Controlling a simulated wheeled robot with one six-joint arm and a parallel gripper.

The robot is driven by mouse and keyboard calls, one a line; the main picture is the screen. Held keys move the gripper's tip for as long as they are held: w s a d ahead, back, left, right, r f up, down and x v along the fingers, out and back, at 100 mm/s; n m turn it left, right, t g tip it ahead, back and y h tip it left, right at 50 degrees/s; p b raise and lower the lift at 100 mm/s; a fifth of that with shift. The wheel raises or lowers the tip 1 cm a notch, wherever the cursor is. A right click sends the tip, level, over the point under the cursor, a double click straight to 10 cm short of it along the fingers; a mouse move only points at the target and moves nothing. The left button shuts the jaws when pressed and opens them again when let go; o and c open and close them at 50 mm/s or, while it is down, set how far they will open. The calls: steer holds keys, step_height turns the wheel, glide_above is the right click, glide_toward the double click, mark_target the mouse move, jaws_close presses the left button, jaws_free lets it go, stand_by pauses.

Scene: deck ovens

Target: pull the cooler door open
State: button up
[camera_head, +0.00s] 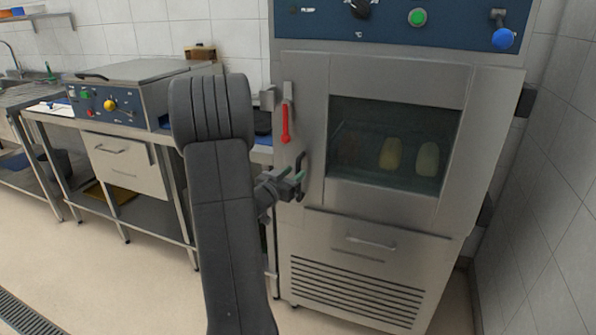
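The cooler door (312,110) is a steel door with a dark glass window on the cabinet at the right. It looks closed. A dark upright handle (301,161) is on the door's left side, below a red lever (285,122). My arm hides the area to the left.
Below the door is a drawer with a bar handle (371,243) and a vent grille (352,295). A tiled wall (548,200) stands close on the right. A steel worktable with a control-panel appliance (125,98) is at the left. Floor (120,285) is clear at lower left.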

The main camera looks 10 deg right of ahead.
mark_target(297, 171)
steer(key=shift+x, duration=1.65)
jaws_close()
steer(key=shift+s, duration=0.1)
